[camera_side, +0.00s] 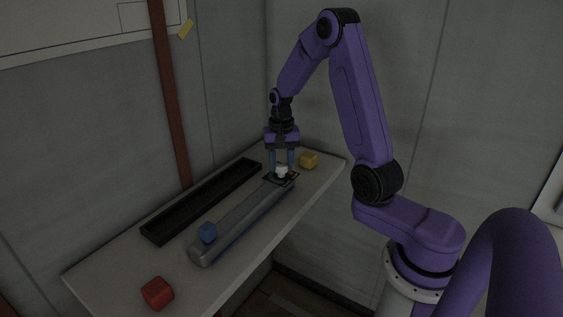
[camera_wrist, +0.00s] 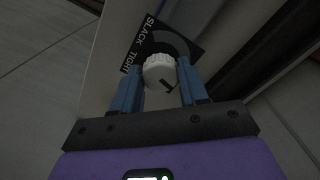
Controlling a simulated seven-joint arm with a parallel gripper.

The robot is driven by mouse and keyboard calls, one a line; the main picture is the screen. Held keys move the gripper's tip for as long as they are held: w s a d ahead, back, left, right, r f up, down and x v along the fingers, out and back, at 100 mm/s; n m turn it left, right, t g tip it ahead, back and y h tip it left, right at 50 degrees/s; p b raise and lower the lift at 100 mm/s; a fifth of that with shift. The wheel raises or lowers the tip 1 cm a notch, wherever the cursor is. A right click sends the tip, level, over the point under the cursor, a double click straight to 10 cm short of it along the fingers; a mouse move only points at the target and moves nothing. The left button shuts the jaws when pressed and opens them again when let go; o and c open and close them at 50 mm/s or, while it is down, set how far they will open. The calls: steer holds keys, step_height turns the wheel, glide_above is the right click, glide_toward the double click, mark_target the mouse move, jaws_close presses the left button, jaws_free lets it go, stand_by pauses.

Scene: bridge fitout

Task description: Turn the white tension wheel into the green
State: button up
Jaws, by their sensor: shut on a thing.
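The white tension wheel (camera_wrist: 159,70) has a ribbed rim and a dark pointer mark at its lower right in the wrist view. It also shows as a small white shape in the side view (camera_side: 282,171), at the far end of the grey beam (camera_side: 240,222). My gripper (camera_wrist: 160,84) is shut on the wheel, with a blue finger on each side; in the side view it points straight down (camera_side: 283,168). A black dial plate (camera_wrist: 150,38) behind the wheel reads SLACK and TIGHT. No green is discernible on the visible part of the plate; the wheel and gripper cover some of it.
A long black tray (camera_side: 205,200) lies left of the beam. A yellow cube (camera_side: 308,160) is close right of my gripper. A red cube (camera_side: 157,292) is at the table's (camera_side: 105,262) front.

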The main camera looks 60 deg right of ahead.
mark_target(281, 164)
stand_by(0.3)
steer(key=o, duration=1.1)
steer(key=shift+c, duration=0.2)
step_height(281, 164, up, 18)
steer(key=shift+f, duration=0.25)
steer(key=s+a+f+n, duration=0.25)
steer(key=a+n, duration=0.25)
steer(key=a, duration=0.3)
steer(key=s+a+f+n, duration=0.1)
steer(key=s+a+n, duration=0.35)
steer(key=a, duration=0.35)
steer(key=s+a+f+n, duration=0.2)
steer(key=s+n, duration=0.4)
steer(key=s, duration=0.4)
steer(key=s+a+f+n, duration=0.2)
steer(key=s+f+n, duration=0.1)
steer(key=s+n, duration=0.4)
steer(key=s, duration=0.3)
steer(key=shift+s+a+f, duration=0.2)
steer(key=shift+s+a, duration=0.05)
steer(key=shift+a, duration=0.05)
